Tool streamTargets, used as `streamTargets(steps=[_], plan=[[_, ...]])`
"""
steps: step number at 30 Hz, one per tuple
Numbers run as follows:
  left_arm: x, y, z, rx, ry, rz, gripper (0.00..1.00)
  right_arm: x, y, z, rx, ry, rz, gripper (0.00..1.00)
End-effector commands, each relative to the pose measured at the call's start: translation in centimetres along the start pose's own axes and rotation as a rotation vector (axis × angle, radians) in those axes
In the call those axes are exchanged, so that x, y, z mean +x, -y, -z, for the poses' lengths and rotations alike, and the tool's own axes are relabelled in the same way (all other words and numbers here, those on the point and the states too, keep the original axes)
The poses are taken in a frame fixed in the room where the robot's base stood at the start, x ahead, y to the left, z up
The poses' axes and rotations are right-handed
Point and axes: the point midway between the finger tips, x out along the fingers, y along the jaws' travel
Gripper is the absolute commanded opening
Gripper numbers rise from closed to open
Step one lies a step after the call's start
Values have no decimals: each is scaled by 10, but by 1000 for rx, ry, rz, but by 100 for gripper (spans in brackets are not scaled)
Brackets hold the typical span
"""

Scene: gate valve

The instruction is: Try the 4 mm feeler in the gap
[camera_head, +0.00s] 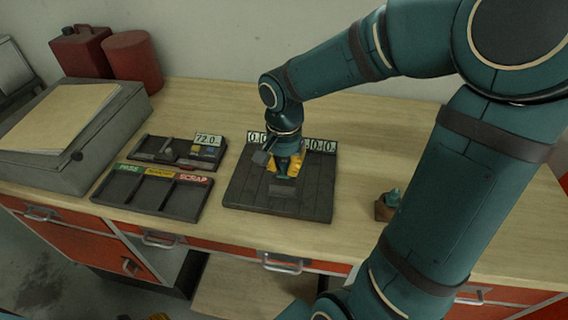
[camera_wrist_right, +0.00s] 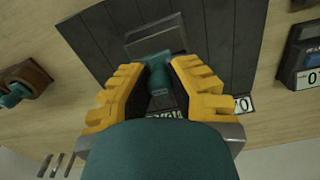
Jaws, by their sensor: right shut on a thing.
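My right gripper (camera_head: 284,166) points down over a dark slatted board (camera_head: 240,190) with number tiles along its back edge. Its yellow fingers are shut on a small teal piece (camera_wrist_right: 157,72), which also shows between them in the head view. A flat grey plate (camera_head: 283,190) lies just in front of the teal piece; it also shows in the wrist view (camera_wrist_right: 150,36). I cannot tell whether the two are joined. The tile behind the fingers is partly hidden, and I cannot read a 4 mm mark or make out the gap.
Left of the board are a sorting tray (camera_head: 183,203) marked PASS to SCRAP and a dark tray (camera_head: 146,155) with a 72.0 display. A brown block (camera_head: 382,211) with a teal top stands to the right. A grey case (camera_head: 104,132) and red containers (camera_head: 132,62) are at left.

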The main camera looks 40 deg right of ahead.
Motion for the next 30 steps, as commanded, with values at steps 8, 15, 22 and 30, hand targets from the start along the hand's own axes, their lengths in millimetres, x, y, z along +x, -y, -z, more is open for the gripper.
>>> streamTargets(steps=[8, 15, 22, 30], plan=[[3, 1, 0, 0, 0, 0, 39, 4, 0, 0, 0, 0, 0, 0], [5, 2, -1, 0, 0, 0, 39, 6, 0, 0, 0, 0, 0, 0], [7, 3, -1, 0, 0, 0, 39, 8, 0, 0, 0, 0, 0, 0], [7, 3, -1, 0, 0, 0, 39, 9, 0, 0, 0, 0, 0, 0]])
